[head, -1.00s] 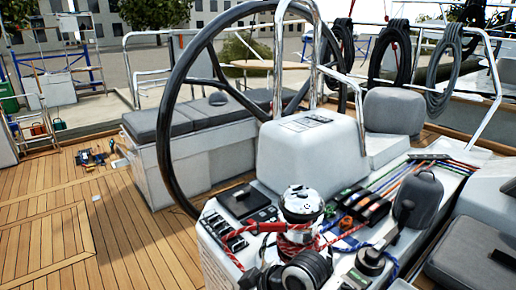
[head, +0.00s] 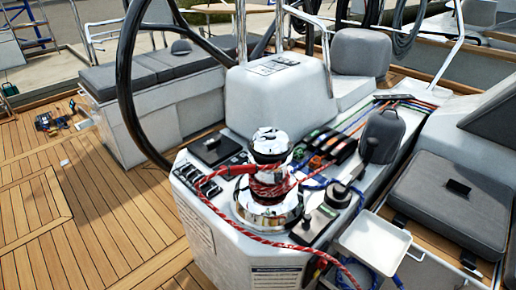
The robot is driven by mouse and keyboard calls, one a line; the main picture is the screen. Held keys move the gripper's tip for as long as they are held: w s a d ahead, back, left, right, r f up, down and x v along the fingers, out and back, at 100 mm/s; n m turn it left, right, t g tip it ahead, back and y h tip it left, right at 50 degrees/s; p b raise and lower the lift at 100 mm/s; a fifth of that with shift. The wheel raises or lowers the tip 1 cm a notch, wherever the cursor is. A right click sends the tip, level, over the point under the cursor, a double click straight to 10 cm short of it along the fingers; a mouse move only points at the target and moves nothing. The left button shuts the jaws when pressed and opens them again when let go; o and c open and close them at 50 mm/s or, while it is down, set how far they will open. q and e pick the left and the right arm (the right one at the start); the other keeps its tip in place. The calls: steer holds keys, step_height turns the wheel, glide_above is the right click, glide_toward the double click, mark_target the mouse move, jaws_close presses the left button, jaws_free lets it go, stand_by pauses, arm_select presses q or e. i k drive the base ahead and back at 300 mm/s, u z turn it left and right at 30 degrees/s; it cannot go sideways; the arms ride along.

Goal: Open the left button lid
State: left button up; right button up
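Two small dark round caps sit on a dark panel right of the chrome winch (head: 268,180) in the head view. The nearer left cap (head: 307,222) and the farther right cap (head: 337,194) look like button lids. Both appear closed, but they are too small to be sure. A red and white rope (head: 262,184) is wound around the winch drum and runs over the console's front right edge. Neither of my grippers is in view.
A large black steering wheel (head: 125,85) stands left of the white console (head: 205,238). A white tray-like piece (head: 372,243) is at front right, beside a grey seat cushion (head: 450,200). Wooden deck (head: 85,220) is open at left.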

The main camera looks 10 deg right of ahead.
mark_target(313, 224)
steer(key=u, duration=1.45)
steer(key=i, duration=1.75)
steer(key=z, duration=3.8)
